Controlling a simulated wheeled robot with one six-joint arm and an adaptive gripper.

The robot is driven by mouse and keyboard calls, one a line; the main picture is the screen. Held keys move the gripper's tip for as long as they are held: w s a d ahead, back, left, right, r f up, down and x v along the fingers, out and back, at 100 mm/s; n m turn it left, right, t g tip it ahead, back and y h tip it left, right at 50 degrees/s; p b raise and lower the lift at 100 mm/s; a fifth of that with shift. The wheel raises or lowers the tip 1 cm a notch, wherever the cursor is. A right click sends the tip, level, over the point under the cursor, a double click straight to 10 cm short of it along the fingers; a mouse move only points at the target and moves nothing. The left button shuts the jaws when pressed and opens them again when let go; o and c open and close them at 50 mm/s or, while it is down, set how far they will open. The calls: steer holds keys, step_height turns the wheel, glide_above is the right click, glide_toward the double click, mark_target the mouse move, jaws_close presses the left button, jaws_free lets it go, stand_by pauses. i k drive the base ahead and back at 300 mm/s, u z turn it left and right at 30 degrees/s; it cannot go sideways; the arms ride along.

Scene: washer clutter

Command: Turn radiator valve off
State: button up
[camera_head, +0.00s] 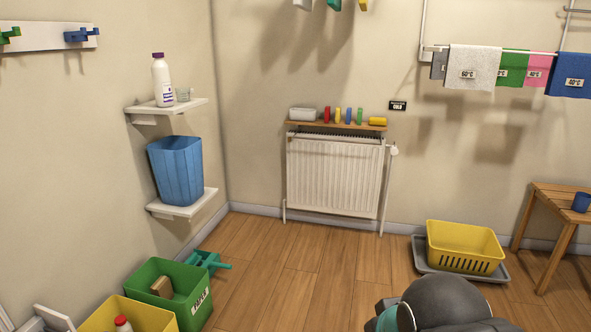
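A white radiator (333,176) is mounted low on the back wall. A small white radiator valve (393,150) sticks out at its upper right corner, above a thin vertical pipe. The valve's setting is too small to read. My arm (445,300) shows as a dark rounded link at the bottom edge, right of centre. It is well in front of the radiator and apart from it. My gripper's fingers are not visible.
A wooden shelf (337,127) with small coloured items sits above the radiator. A yellow basket (464,247) in a grey tray (419,256) stands right of the radiator. A wooden bench (562,192) is far right. Green bin (170,290) stands lower left. Floor before the radiator is clear.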

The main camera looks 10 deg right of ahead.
mark_target(394, 150)
steer(key=i, duration=2.55)
steer(key=z, duration=1.8)
